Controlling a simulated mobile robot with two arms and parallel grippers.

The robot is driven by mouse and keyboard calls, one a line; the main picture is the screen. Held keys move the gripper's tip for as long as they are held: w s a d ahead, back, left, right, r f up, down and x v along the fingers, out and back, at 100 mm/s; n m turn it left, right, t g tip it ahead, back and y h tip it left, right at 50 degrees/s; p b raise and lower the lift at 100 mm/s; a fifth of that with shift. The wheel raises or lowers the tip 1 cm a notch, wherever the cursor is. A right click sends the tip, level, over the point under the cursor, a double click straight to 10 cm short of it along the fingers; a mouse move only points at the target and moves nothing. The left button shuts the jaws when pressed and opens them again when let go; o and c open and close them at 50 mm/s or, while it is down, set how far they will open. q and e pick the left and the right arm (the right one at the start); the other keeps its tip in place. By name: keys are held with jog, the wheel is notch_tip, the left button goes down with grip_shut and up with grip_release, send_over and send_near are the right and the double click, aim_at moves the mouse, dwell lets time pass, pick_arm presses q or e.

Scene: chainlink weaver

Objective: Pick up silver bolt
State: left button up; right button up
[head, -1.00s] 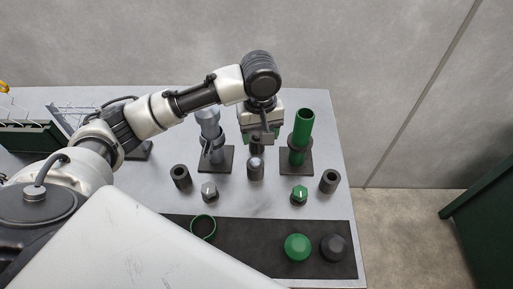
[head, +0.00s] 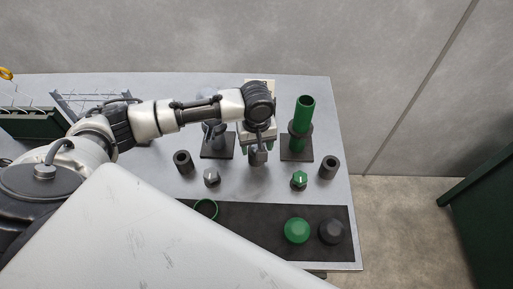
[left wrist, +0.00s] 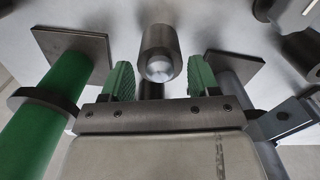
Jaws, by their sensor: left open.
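The silver bolt (left wrist: 159,68) shows in the left wrist view as a bright rounded silver end on a dark grey cylindrical body. In the head view it is hidden behind my left gripper. My left gripper (head: 258,148) is over the middle of the table, between the two tube stands. Its green-padded fingers are open (left wrist: 161,80), one on each side of the bolt's line in the left wrist view. Nothing is held; I cannot tell how far the fingertips are from the bolt. My right gripper is not in view.
A green tube (head: 304,112) stands right of the gripper; a grey tube (left wrist: 240,92) stands on the other side. Dark sleeves (head: 328,167), (head: 183,161), a grey hex piece (head: 211,178) and a green hex piece (head: 299,179) stand nearby. A black mat (head: 265,218) holds round caps.

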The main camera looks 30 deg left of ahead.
pick_arm(q)
jog(key=shift+c, duration=0.2)
jog(key=c, duration=1)
jog(key=shift+r, duration=0.1)
